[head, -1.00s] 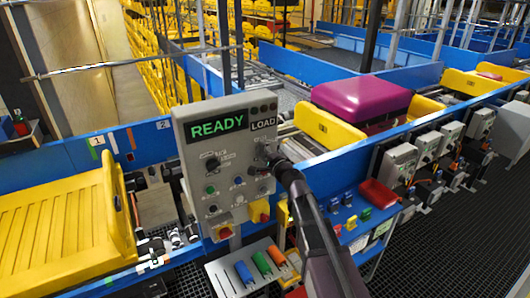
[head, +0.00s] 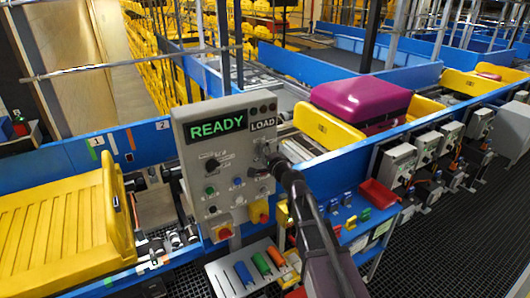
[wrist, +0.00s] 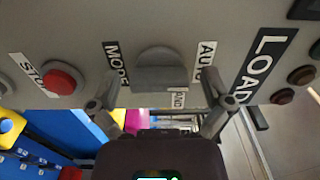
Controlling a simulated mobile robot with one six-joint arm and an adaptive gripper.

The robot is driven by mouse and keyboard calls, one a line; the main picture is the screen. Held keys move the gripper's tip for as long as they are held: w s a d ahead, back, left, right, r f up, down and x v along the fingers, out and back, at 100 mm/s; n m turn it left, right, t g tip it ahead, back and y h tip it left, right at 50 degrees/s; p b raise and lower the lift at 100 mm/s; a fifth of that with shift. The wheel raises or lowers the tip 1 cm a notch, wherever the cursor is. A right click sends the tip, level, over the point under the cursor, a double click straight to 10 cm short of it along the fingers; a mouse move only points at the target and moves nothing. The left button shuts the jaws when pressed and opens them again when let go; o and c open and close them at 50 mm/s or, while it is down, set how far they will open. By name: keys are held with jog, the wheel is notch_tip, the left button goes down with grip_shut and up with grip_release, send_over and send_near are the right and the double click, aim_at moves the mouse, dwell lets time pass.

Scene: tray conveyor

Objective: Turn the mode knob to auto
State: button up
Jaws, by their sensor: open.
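The grey mode knob (wrist: 160,66) is on the grey control panel, between the MODE label (wrist: 116,64) and the AUTO label (wrist: 206,62) in the wrist view. A small label, partly hidden, sits at its lower edge. My gripper (wrist: 159,88) is open, one finger on each side of the knob, with gaps visible; I cannot tell any contact. In the head view my gripper (head: 264,167) is at the right part of the control panel (head: 177,150) and largely hides the knob. The panel's display (head: 217,127) reads READY.
A red button (wrist: 62,78) marked STOP and a LOAD label (wrist: 266,70) flank the knob area. The panel has another dark knob (head: 212,164) and several buttons. A yellow tray (head: 50,225) is left; a purple suitcase (head: 362,100) is on the conveyor behind.

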jog(key=shift+s, duration=0.15)
jog(key=v, duration=1.2)
dwell(0.4)
jog(key=s+d+f+n+g+h+b, duration=0.1)
jog(key=s+f+n+g+b, duration=0.3)
jog(key=f, duration=0.5)
jog(key=s+d+f+n+g+b, duration=0.1)
jog(key=s+f+n+g+b, duration=0.3)
jog(key=f, duration=0.5)
jog(key=s+d+f+n+g+h+b, duration=0.3)
jog(key=s+d+f+g+h, duration=0.4)
jog(key=d+f, duration=0.6)
jog(key=shift+s+d+h+b, duration=0.65)
jog(key=shift+d+h+b, duration=0.1)
jog(key=shift+d+h, duration=0.35)
